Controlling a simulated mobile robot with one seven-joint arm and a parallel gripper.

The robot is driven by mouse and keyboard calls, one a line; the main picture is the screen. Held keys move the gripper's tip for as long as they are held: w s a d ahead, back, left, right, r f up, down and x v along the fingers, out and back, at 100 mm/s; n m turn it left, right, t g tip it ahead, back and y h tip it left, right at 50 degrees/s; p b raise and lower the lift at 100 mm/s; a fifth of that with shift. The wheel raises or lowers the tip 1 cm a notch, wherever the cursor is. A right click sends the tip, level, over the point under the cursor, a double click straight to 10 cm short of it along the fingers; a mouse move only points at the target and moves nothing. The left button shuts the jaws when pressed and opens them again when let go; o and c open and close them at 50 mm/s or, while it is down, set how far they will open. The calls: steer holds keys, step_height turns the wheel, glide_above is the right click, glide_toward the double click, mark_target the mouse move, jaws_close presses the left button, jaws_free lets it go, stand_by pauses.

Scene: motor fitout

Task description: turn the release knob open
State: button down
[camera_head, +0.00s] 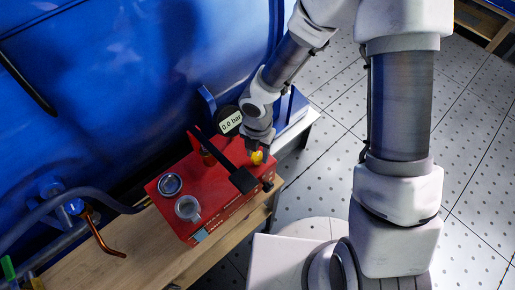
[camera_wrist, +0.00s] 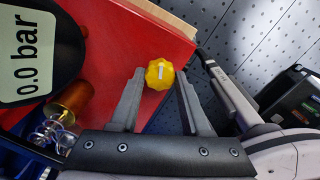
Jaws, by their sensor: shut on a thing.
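The release knob is a yellow, lobed knob with a pale mark on its top. It shows in the wrist view (camera_wrist: 160,73) and in the head view (camera_head: 257,158) at the right end of the red pump unit (camera_head: 228,202). My gripper (camera_head: 259,149) reaches down over that end. In the wrist view, my gripper's fingers (camera_wrist: 160,80) stand on either side of the knob and are shut on it. The knob sits at the red body. The gauge (camera_head: 231,122) reads 0.0 bar, also in the wrist view (camera_wrist: 27,55).
A black lever (camera_head: 242,180) crosses the pump top. A round cap (camera_head: 170,184) and a clear cup (camera_head: 187,208) sit at its left. The pump stands on a wooden bench (camera_head: 150,247) beside a large blue housing (camera_head: 110,80). An orange-handled valve (camera_head: 100,238) is at left.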

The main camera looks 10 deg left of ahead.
mark_target(258, 155)
steer(key=shift+n+p, duration=0.3)
steer(key=shift+n, duration=0.4)
steer(key=shift+c, duration=1.9)
jaws_free()
steer(key=shift+r, duration=0.1)
step_height(258, 155, up, 17)
steer(key=p, duration=0.5)
steer(key=shift+r, duration=0.15)
